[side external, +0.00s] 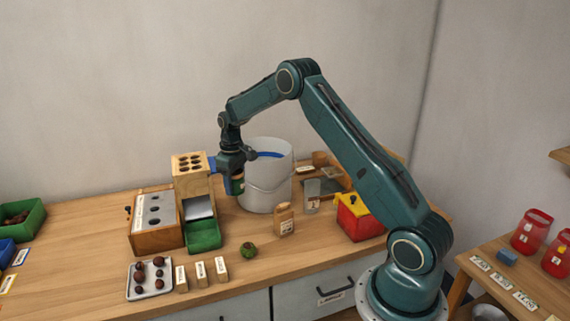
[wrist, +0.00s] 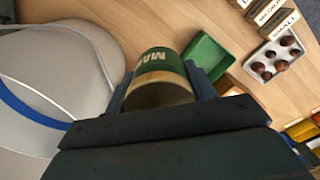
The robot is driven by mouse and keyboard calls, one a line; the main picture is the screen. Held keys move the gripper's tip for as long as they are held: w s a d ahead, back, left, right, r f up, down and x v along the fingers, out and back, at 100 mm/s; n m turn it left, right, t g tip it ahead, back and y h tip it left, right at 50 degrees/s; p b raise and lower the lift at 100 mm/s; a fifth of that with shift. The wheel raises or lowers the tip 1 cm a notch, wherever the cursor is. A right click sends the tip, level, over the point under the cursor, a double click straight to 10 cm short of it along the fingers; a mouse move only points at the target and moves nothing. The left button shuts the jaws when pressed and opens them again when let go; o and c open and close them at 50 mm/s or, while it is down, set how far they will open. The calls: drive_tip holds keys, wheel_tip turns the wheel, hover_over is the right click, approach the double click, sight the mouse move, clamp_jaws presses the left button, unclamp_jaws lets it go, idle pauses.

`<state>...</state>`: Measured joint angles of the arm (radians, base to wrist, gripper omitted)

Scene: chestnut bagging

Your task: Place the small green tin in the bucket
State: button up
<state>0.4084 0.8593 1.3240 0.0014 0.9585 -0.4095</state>
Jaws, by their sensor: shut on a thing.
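The small green tin (wrist: 161,68) is green with a pale band and partly readable lettering. In the wrist view it sits between the two fingers of my gripper (wrist: 160,92), which is shut on it. In the side view the tin (side external: 237,184) hangs beneath my gripper (side external: 229,174), just left of the bucket and apart from the table's front. The bucket (side external: 267,188) is a pale grey-white pail standing on the table. In the wrist view the bucket (wrist: 62,60) fills the left side, with a blue stripe near it.
A wooden holed stand (side external: 189,163) and a green tray (side external: 204,236) stand left of the bucket. A paper bag (side external: 285,219) and a red-yellow box (side external: 358,216) stand to its right. A chestnut tray (side external: 150,279) and a green husk (side external: 248,250) lie in front.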

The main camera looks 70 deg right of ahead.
sight(236, 191)
wheel_tip(236, 191, down, 16)
idle(0.9)
drive_tip(key=shift+f, duration=0.15)
drive_tip(key=o, duration=1.1)
wheel_tip(236, 191, up, 12)
drive_tip(key=shift+r, duration=0.1)
drive_tip(key=shift+r, duration=0.1)
idle(0.5)
